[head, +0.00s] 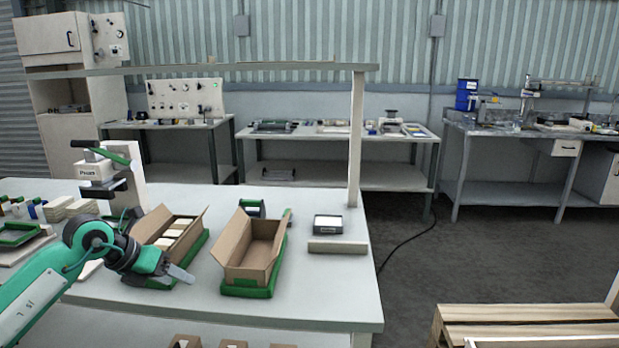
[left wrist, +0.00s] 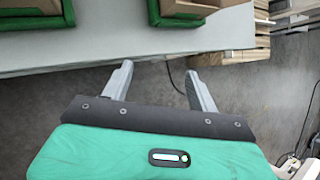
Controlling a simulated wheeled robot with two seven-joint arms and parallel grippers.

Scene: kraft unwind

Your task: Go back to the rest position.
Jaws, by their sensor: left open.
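My left gripper (head: 180,274) is in front of the table's near edge in the head view, below the filled cardboard box. In the left wrist view its two fingers (left wrist: 158,84) are spread apart with nothing between them. The fingers point toward the edge of the white table (head: 310,312), with grey floor below them. My left arm comes in from the lower left, green and dark grey. My right gripper shows in neither view.
An open cardboard box (head: 252,252) on a green tray stands mid-table. A second box (head: 172,236) holding pale items stands left of it. A small scale-like device (head: 328,224) is at right. A wooden pallet (head: 530,322) lies lower right. Open floor lies right of the table.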

